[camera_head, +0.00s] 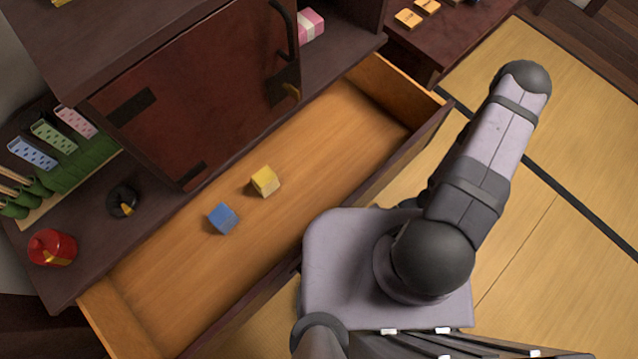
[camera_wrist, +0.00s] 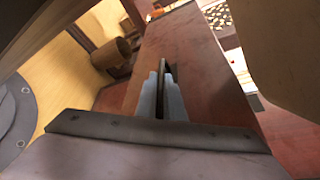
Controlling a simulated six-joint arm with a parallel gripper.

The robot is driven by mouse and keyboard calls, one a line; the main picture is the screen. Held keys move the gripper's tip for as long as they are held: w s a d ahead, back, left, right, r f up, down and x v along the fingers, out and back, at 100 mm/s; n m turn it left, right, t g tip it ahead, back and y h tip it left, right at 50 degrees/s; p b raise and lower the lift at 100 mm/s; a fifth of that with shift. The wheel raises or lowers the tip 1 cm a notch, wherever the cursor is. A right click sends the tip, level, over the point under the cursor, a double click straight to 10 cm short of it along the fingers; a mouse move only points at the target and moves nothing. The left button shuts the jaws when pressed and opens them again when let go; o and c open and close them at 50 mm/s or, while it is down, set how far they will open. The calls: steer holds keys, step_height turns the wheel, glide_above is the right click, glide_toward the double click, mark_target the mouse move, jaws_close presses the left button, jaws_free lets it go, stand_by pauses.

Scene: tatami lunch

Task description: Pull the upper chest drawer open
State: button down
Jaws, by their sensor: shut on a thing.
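The upper chest drawer (camera_head: 345,140) stands well out of the dark wooden chest (camera_head: 185,235) in the head view. Its light wood floor shows, with a blue cube (camera_head: 223,218) and a yellow cube (camera_head: 265,181) lying in it. In the wrist view my gripper (camera_wrist: 161,90) is shut on a thin dark bar, which looks like the drawer handle (camera_wrist: 161,76), beside a reddish-brown wooden face (camera_wrist: 195,70). In the head view the gripper and the handle are hidden behind my arm and the drawer front.
A red-brown cabinet door (camera_head: 200,85) with a dark handle stands above the drawer. On the chest top are a red pot (camera_head: 52,248), a small black round thing (camera_head: 123,201) and patterned packets (camera_head: 53,137). A low table (camera_head: 460,35) stands behind; tatami (camera_head: 570,170) lies open at right.

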steer(key=shift+s+d, duration=1.85)
steer(key=shift+d, duration=0.1)
steer(key=c, duration=2.2)
jaws_free()
steer(key=shift+o, duration=0.2)
steer(key=v, duration=0.7)
steer(key=shift+b, duration=0.3)
steer(key=shift+d, duration=0.1)
